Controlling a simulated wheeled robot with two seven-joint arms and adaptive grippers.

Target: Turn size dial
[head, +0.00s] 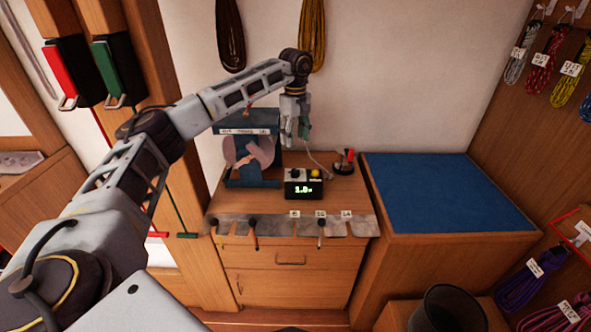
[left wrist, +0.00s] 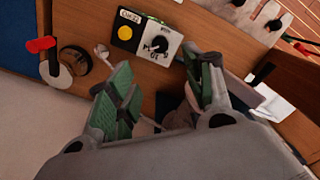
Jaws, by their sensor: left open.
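A small control box (head: 303,188) stands on the wooden bench with a lit display that appears to read 1.0. On its top are a black size dial (head: 295,174) and a yellow button (head: 315,174). In the left wrist view the dial (left wrist: 158,45) has a pointer and markings around it, and the yellow button (left wrist: 124,33) sits beside it. My left gripper (head: 294,136) points down above and behind the box, open and apart from the dial. Its green-padded fingers (left wrist: 160,80) are spread with nothing between them. My right gripper is not in view.
A blue machine (head: 240,178) with a pale disc stands left of the box. A small stand with a red top (head: 349,156) is to the right, and a cable runs near it. A slotted metal rack (head: 275,226) lines the bench front. A blue mat (head: 435,190) lies clear at right.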

